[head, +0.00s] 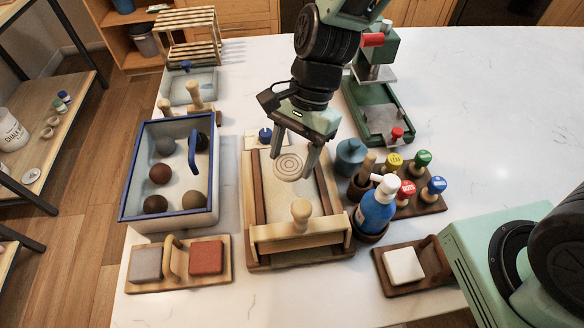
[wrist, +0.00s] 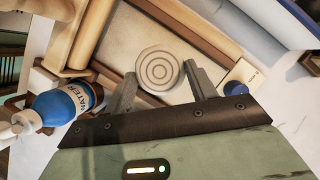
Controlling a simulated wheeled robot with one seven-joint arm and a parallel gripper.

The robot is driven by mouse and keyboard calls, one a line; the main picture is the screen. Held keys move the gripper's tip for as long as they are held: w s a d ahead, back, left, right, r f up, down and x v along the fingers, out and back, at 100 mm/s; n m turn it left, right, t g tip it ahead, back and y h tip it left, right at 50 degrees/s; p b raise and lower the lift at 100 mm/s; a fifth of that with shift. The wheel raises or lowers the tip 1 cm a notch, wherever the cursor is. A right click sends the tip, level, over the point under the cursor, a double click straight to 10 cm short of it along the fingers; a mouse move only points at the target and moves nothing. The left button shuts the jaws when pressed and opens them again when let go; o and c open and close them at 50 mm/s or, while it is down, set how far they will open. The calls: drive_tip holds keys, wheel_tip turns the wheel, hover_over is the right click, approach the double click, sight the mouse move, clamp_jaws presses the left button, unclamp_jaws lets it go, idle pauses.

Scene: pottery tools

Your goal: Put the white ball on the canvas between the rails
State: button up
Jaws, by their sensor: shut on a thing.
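My gripper (head: 291,167) points down over the wooden slab board, its two fingers shut on a pale round piece with ring marks, which I take as the white ball (head: 290,168). The piece also shows between the fingertips in the wrist view (wrist: 160,70). It is over the pale canvas (head: 283,207), between the two brown wooden rails, the left rail (head: 259,195) and the right rail (head: 328,190). I cannot tell whether it touches the canvas.
A wooden crossbar with a knob (head: 300,212) spans the board's front. Left is a blue-rimmed tray (head: 127,190) with several dark balls. Right are a blue water bottle (head: 377,208), a teal jar (head: 350,156) and a rack of coloured-top tools (head: 427,200). The front counter is partly clear.

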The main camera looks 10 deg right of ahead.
sight(293, 170)
drive_tip(key=shift+f, duration=2.35)
drive_tip(key=shift+f, duration=0.1)
drive_tip(key=o, duration=1.1)
drive_tip(key=b+v, duration=0.1)
drive_tip(key=v, duration=1.1)
